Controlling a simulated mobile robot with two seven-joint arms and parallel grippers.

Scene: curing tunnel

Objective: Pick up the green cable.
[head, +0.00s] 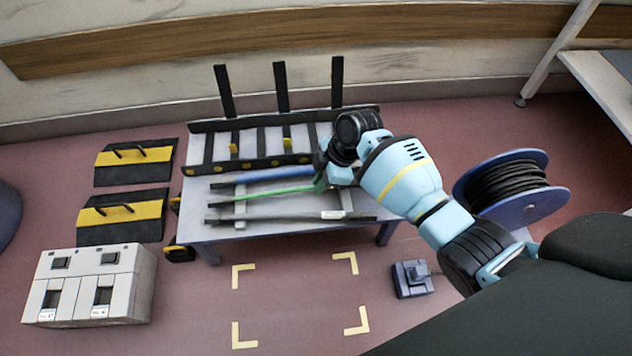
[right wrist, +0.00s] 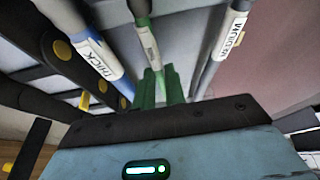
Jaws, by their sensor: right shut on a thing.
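The green cable (head: 270,194) lies between a blue cable (head: 275,174) and a grey cable (head: 280,217) over the low table. My right gripper (head: 321,182) is at the green cable's right end and shut on it. In the right wrist view the green cable (right wrist: 143,12) runs away from the green jaws, with a white label too small to read. The blue cable (right wrist: 75,25) there is labelled THICK and the grey cable (right wrist: 215,60) MEDIUM. The exact grip is partly hidden by the gripper body. My left gripper is not in view.
A black rack (head: 260,165) with uprights stands along the table's back. The table (head: 230,236) has some bare top in front. A cable reel (head: 535,207) stands right, black-yellow ramps (head: 130,156) left. Yellow corner marks (head: 243,268) frame clear floor in front.

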